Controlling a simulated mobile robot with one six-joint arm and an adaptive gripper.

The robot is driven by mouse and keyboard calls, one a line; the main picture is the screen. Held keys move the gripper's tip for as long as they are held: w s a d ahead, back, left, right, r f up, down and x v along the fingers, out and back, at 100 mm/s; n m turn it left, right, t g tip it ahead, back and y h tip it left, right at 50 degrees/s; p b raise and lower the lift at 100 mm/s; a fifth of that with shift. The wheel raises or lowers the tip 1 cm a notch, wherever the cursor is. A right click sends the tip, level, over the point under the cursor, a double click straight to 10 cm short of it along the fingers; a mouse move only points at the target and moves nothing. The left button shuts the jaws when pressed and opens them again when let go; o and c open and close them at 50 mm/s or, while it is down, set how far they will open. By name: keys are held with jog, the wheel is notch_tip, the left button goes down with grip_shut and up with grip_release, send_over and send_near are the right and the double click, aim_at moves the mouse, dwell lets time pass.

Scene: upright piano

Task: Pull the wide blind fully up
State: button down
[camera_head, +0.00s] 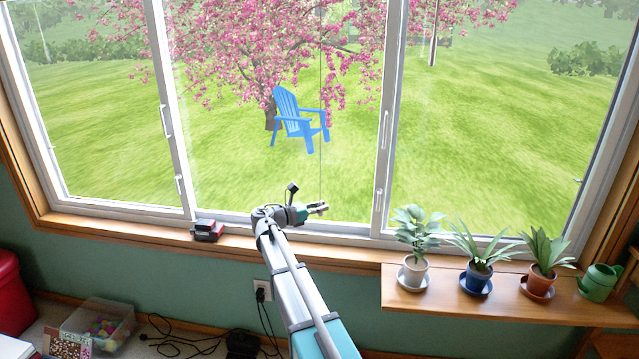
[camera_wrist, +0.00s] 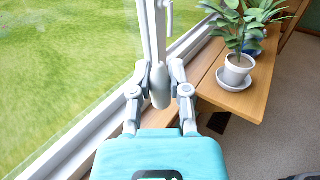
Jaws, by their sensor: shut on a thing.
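The wide window (camera_head: 291,222) shows clear glass, and no part of the wide blind is in either view. A thin dark cord (camera_head: 320,120) hangs straight down in front of the middle pane. My gripper (camera_head: 319,208) is at the cord's lower end, just above the sill. In the wrist view my gripper (camera_wrist: 160,76) is shut on a pale grey cord pull (camera_wrist: 160,90), one finger on each side. The pull hangs upright between the fingertips.
A wooden shelf (camera_head: 440,306) at right holds several potted plants and a green watering can (camera_head: 598,282). A clear bin (camera_head: 98,325) and cables lie on the floor.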

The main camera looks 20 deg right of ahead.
jog(key=shift+f+b, duration=2.2)
jog(key=shift+f, duration=0.4)
notch_tip(320, 180, down, 9)
jog(key=b, duration=0.9)
notch_tip(320, 180, down, 9)
jog(key=b, duration=0.9)
jog(key=shift+f, duration=0.1)
notch_tip(320, 180, down, 9)
jog(key=b, duration=0.8)
jog(key=shift+b, duration=0.4)
